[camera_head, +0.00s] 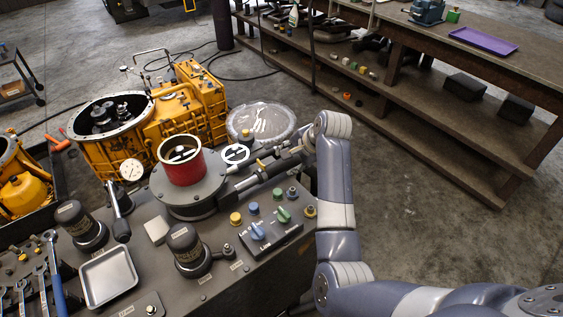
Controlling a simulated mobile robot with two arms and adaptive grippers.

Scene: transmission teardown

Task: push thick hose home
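My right arm comes in from the lower right and bends back to the left over the bench. My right gripper (242,186) is dark and points left, close to the round grey fixture (202,197) that holds a red cylinder (181,163). Its fingertips blend with dark parts there, so I cannot tell if it is open, shut or touching something. I cannot pick out a thick hose for certain; a dark tube-like shape lies along the gripper. My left gripper is not in view.
A yellow transmission housing (190,115) stands behind the fixture. A control panel (270,233) with coloured knobs, two black-capped posts (185,242), a metal tray (108,276) and a black-handled lever (119,222) crowd the bench. A shelved workbench (440,130) stands at the right.

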